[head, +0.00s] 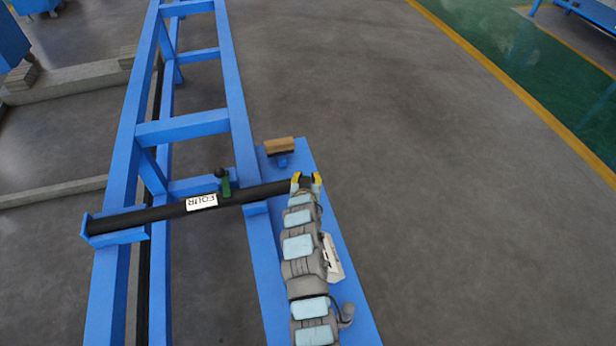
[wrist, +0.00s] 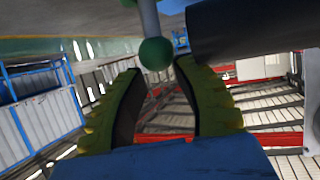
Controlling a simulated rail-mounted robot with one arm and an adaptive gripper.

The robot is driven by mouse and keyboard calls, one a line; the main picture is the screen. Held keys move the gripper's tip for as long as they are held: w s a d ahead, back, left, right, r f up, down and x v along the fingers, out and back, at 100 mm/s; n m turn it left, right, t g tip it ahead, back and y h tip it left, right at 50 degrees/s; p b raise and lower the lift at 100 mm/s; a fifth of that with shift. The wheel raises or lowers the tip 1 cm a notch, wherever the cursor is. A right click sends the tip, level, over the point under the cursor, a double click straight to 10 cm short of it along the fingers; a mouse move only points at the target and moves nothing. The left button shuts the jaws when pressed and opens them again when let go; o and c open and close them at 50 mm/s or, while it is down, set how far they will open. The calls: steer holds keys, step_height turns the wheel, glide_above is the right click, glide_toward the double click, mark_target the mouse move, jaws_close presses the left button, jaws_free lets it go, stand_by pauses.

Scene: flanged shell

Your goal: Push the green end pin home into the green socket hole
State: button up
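The green end pin shows in the wrist view as a green ball (wrist: 156,53) on a grey rod (wrist: 149,18). The ball lies just beyond and between my fingertips, and I cannot tell whether they touch it. My gripper (wrist: 160,70) is open, with a clear gap between its yellow-green fingers. In the head view my gripper (head: 306,181) is at the right end of a black bar (head: 262,192) labelled FOUR; the pin cannot be made out there. A green piece (head: 226,187) with a dark knob stands at the bar's middle. I cannot make out the green socket hole.
The black bar lies across a blue rail frame (head: 182,128). In the wrist view a dark cylinder (wrist: 250,28) is close at the upper right. A brown block (head: 279,145) sits on the blue plate behind my gripper. The grey floor to the right is clear.

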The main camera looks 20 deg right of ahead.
steer(key=shift+w+a+f+b, duration=0.15)
steer(key=shift+a+f+b, duration=0.1)
steer(key=shift+b, duration=0.3)
step_height(320, 180, up, 2)
steer(key=shift+r+p, duration=0.2)
steer(key=shift+p, duration=1.05)
steer(key=shift+a+r+p, duration=0.1)
steer(key=shift+r+p, duration=0.1)
steer(key=shift+p, duration=0.2)
step_height(320, 180, up, 6)
steer(key=p, duration=0.4)
steer(key=shift+w+f, duration=0.15)
steer(key=shift+f, duration=0.05)
steer(key=s+a+r+n+y+p, duration=0.2)
steer(key=s+a+r, duration=0.3)
steer(key=a, duration=0.6)
steer(key=s+a+r+n+t+y+p, duration=0.1)
steer(key=s+a+r+p, duration=0.4)
steer(key=a, duration=0.6)
steer(key=shift+s+r+n+y, duration=0.25)
steer(key=shift+n+y, duration=0.35)
steer(key=shift+y, duration=0.5)
